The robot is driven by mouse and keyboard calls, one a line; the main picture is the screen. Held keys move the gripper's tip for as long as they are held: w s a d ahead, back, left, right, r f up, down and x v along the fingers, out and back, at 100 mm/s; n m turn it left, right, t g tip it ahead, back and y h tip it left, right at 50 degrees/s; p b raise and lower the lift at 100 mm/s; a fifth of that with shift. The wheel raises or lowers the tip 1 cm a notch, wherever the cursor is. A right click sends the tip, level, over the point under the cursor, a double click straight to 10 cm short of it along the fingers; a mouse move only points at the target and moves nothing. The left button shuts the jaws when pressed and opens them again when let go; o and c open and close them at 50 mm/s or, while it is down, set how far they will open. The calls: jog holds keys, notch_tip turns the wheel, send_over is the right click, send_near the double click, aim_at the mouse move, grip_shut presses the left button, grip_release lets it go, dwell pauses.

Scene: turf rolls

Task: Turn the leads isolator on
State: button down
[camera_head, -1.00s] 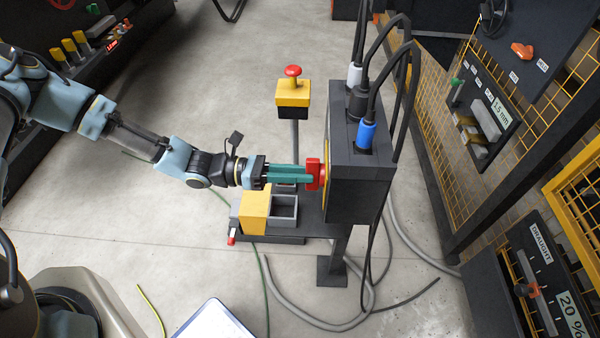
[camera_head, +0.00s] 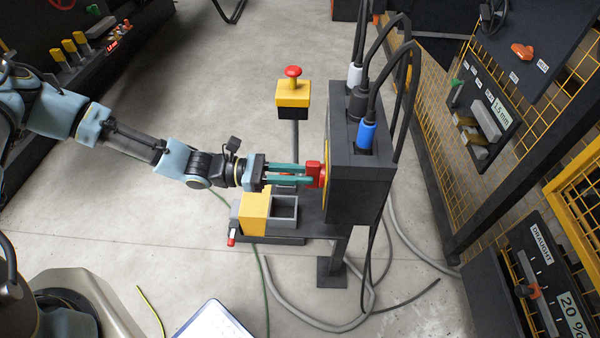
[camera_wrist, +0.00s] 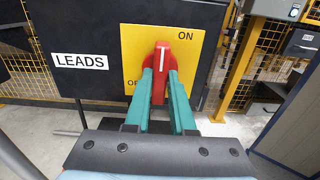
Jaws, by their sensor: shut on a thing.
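The leads isolator is a red knob (camera_wrist: 163,62) with a white line, on a yellow plate (camera_wrist: 140,45) marked ON at upper right; the other label at lower left is partly hidden by my finger. In the wrist view the white line points about straight up, a little left of the ON mark. A white LEADS label (camera_wrist: 80,62) is left of the plate on the dark box (camera_head: 358,190). My gripper (camera_wrist: 161,76) has its teal fingers shut on the knob, one on each side. In the head view, my gripper (camera_head: 306,175) meets the knob (camera_head: 316,174) on the box's left face.
Black, grey and blue plugs with cables (camera_head: 367,135) come out of the box's top. A red mushroom button on a yellow housing (camera_head: 293,90) stands behind my gripper. A grey tray (camera_head: 285,215) and yellow block (camera_head: 254,213) are below it. Cables lie on the floor.

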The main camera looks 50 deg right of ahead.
jog(key=c, duration=0.8)
grip_release()
jog(key=shift+o, duration=0.2)
jog(key=shift+w, duration=0.15)
jog(key=b+v, duration=0.2)
jog(key=v, duration=0.8)
jog(key=shift+w+a, duration=0.2)
jog(key=shift+a, duration=0.05)
jog(key=w+a+r+m+t+y+p, duration=0.1)
jog(key=w+a+r+m+t+y, duration=0.25)
jog(key=a, duration=0.55)
jog(key=w+a+r+m+t+y+p, duration=0.1)
jog(key=w+a+r+t+y, duration=0.25)
jog(key=w+a, duration=0.35)
jog(key=w+a+r+m+t+y+p, duration=0.1)
jog(key=w+a+r+m+t+y, duration=0.2)
jog(key=a, duration=0.7)
jog(key=w+a+r+t, duration=0.3)
jog(key=a+r+t, duration=0.3)
jog(key=a+r, duration=0.3)
jog(key=shift+r+m+p, duration=0.35)
jog(key=shift+r, duration=0.25)
